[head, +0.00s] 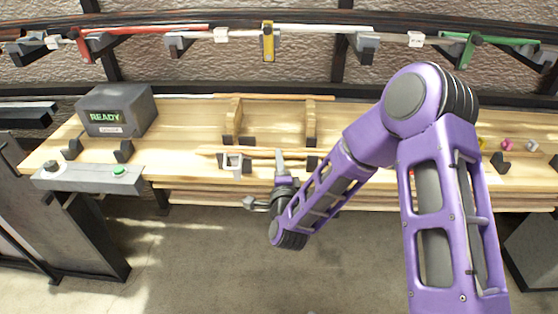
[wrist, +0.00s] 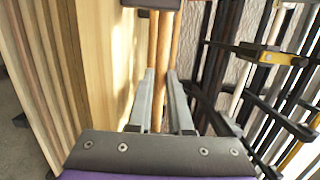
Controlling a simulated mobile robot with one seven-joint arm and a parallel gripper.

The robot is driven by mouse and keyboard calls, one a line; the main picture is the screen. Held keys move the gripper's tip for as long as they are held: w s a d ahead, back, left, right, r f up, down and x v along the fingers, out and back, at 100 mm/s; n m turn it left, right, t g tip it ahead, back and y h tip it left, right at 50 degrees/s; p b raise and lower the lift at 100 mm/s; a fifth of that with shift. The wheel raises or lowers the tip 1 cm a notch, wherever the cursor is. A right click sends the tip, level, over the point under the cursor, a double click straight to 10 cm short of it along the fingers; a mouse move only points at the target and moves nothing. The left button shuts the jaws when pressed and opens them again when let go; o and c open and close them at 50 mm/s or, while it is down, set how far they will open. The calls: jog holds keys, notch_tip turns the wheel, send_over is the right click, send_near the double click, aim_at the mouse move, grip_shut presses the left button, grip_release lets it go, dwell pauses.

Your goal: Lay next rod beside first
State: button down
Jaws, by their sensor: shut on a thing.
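Wooden rods (head: 215,150) lie along the front of the bench in the head view, side by side and close together. Another long thin rod (head: 300,97) lies along the back, by the tops of two wooden supports (head: 232,118). My gripper (head: 281,155) reaches the front rods from the front. In the wrist view two rods run nearly parallel, a left one (wrist: 152,45) and a right one (wrist: 174,45). My gripper's fingers (wrist: 160,75) are shut on a rod there; which one, and whether the rods touch, I cannot tell.
A grey box reading READY (head: 116,110) stands at the left. A grey bar (head: 90,178) with a green button is before it. A grey block (head: 236,161) sits at the front rods. Wall brackets above hold red, white and green rods. My arm covers the right middle.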

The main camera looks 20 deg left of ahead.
jog(key=shift+f+b, duration=0.5)
jog(key=shift+b, duration=0.05)
jog(key=c, duration=0.8)
grip_release()
jog(key=shift+c, duration=0.2)
jog(key=shift+r+p, duration=0.8)
jog(key=shift+p, duration=0.3)
jog(key=b+v, duration=0.1)
jog(key=v, duration=1.1)
jog(key=shift+f, duration=0.2)
